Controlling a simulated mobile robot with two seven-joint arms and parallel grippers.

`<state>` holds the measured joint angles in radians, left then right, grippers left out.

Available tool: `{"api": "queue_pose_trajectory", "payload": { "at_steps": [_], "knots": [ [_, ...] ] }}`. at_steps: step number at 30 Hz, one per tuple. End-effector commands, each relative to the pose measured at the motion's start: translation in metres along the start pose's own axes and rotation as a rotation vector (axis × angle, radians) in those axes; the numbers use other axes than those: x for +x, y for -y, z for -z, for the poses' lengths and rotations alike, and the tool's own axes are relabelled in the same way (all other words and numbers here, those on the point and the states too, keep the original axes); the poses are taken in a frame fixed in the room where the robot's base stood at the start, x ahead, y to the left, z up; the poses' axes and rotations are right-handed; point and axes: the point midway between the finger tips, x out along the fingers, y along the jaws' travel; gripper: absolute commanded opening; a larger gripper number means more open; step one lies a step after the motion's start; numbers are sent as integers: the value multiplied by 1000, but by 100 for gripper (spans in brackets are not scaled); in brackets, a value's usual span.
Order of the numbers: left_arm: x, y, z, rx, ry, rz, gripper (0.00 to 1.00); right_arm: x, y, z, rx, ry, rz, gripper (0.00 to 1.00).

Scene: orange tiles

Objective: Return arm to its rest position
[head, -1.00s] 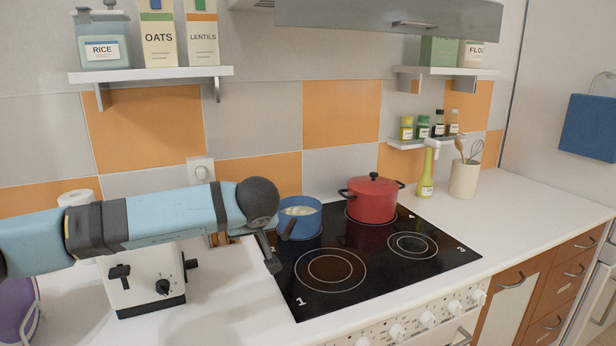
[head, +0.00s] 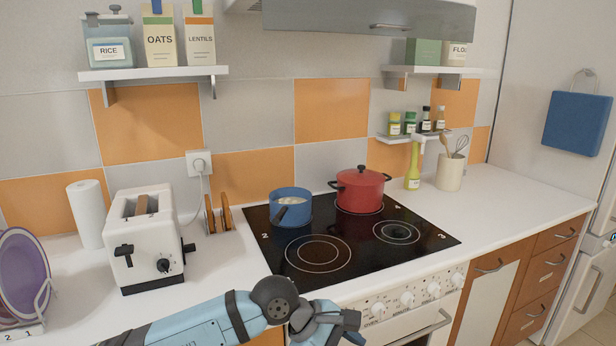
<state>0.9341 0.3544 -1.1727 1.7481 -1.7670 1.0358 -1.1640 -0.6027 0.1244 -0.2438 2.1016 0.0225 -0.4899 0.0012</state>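My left arm comes in along the bottom of the head view, low in front of the counter. Its wrist and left gripper (head: 338,322) are at the bottom centre, in front of the stove's front panel and apart from the pots. The fingers are seen at an angle and partly cut off, so I cannot tell whether they are open or shut. Nothing is clearly seen in them. My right gripper is out of view.
The black cooktop (head: 318,253) carries a blue saucepan (head: 291,209) and a red lidded pot (head: 360,190). The right counter (head: 505,205) has free room.

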Motion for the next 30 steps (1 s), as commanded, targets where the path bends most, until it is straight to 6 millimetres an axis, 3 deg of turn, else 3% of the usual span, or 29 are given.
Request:
{"api": "queue_pose_trajectory", "payload": {
  "at_steps": [3, 6, 10, 14, 17, 20, 23, 24, 30],
  "knots": [
    [14, 15, -45, -319, 333, -85, 40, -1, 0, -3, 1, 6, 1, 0],
    [9, 18, -69, -613, 597, -145, 40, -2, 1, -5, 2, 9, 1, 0],
    [-10, 19, -75, -1019, 925, -209, 40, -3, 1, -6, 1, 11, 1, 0],
    [-32, 26, -53, -1443, 1238, -255, 40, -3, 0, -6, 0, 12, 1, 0],
    [-45, 43, -20, -1777, 1471, -285, 40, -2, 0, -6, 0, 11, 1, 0],
    [-52, 72, 20, -2109, 1699, -312, 40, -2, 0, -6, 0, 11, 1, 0],
    [-52, 116, 61, -2436, 1927, -337, 40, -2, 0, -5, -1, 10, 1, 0],
    [-51, 137, 77, 2348, -1848, 320, 40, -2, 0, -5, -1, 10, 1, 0],
    [-38, 240, 124, 1865, -1468, 246, 40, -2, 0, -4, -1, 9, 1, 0]
  ]
}}
